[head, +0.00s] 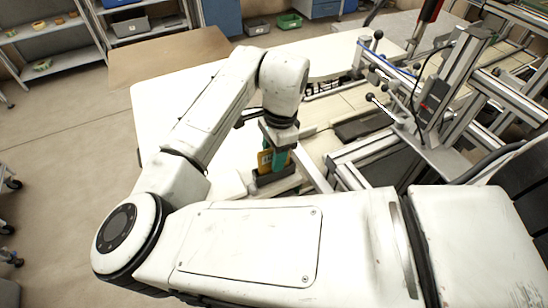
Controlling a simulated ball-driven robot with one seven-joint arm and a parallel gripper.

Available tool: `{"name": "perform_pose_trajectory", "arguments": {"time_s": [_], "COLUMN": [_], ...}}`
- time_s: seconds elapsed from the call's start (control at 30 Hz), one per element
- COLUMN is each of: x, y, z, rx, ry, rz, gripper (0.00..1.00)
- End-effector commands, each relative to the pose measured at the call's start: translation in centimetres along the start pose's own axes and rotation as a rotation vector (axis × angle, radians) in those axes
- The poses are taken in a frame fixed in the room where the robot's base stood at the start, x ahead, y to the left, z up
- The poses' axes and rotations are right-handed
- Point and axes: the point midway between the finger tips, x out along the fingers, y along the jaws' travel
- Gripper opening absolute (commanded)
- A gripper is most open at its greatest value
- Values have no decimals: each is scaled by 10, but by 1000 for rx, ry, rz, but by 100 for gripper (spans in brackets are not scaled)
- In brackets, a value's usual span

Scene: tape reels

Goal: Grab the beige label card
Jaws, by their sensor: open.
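I cannot make out the beige label card in the head view; it may be hidden behind my arm or too small to tell. My gripper (278,136) points down over the work table, below my white wrist. It is open, and its fingertips are small and partly unclear. A yellow and teal item (266,160) with a dark lower part shows just below my gripper. I cannot tell whether they touch.
The white work table (150,100) is largely bare at left. A metal frame machine (440,110) with rails and black knobs stands at right. A dark flat block (362,128) lies near it. A tan tabletop (168,54) and shelves (50,50) stand behind.

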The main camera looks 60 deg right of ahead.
Motion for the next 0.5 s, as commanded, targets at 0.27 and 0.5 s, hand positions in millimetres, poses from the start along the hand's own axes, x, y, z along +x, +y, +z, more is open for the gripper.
{"name": "perform_pose_trajectory", "arguments": {"time_s": [0.27, 0.5], "x": [7, 7], "y": [0, 0], "z": [0, 0], "rx": [1, 1], "ry": [0, 1], "rz": [-1, -1], "gripper": [44, 44]}}
